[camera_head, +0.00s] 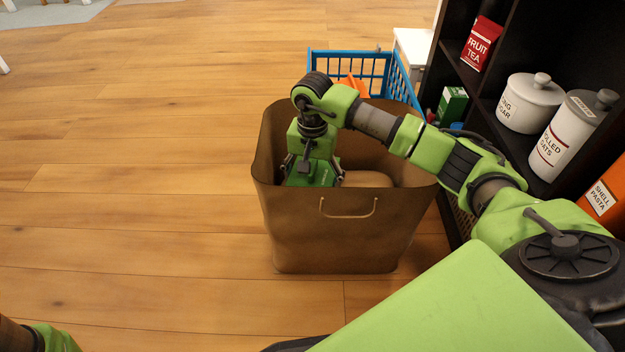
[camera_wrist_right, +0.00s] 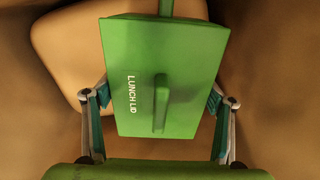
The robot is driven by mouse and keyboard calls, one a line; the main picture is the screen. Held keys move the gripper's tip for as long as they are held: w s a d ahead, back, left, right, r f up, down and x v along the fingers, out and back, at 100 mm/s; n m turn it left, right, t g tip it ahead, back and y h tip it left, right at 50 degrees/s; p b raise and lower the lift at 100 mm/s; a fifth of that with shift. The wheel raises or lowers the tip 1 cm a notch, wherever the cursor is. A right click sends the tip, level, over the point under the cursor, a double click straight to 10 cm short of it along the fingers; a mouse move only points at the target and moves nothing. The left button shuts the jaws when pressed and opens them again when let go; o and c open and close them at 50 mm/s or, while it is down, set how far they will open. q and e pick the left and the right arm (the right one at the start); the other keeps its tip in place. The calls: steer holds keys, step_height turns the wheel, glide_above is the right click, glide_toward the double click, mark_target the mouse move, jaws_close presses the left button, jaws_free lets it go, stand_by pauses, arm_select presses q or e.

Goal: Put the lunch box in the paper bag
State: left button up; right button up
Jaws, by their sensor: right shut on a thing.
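The brown paper bag (camera_head: 340,240) stands upright and open on the floor, a small handle on its near side. My right gripper (camera_head: 313,172) points down inside the bag's mouth, at the left part. It is shut on the green lunch box (camera_head: 318,175), which is at least partly below the bag's rim. In the right wrist view the lunch box (camera_wrist_right: 185,60) sits between the two fingers, its lettered lid and handle facing the camera. I cannot tell whether it touches the bag's bottom. My left gripper is not in view; only a bit of my left arm shows at the lower left.
A tan rounded thing (camera_head: 368,179) lies in the bag, right of the lunch box; it also shows in the wrist view (camera_wrist_right: 75,50). A blue basket (camera_head: 345,57) stands behind the bag. A dark shelf (camera_head: 490,95) with canisters stands at right. The floor at left is clear.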

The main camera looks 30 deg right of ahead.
mark_target(313, 166)
steer(key=shift+f, duration=0.35)
steer(key=o, duration=1.4)
steer(key=shift+c, duration=0.2)
steer(key=shift+r, duration=3.75)
step_height(313, 166, up, 12)
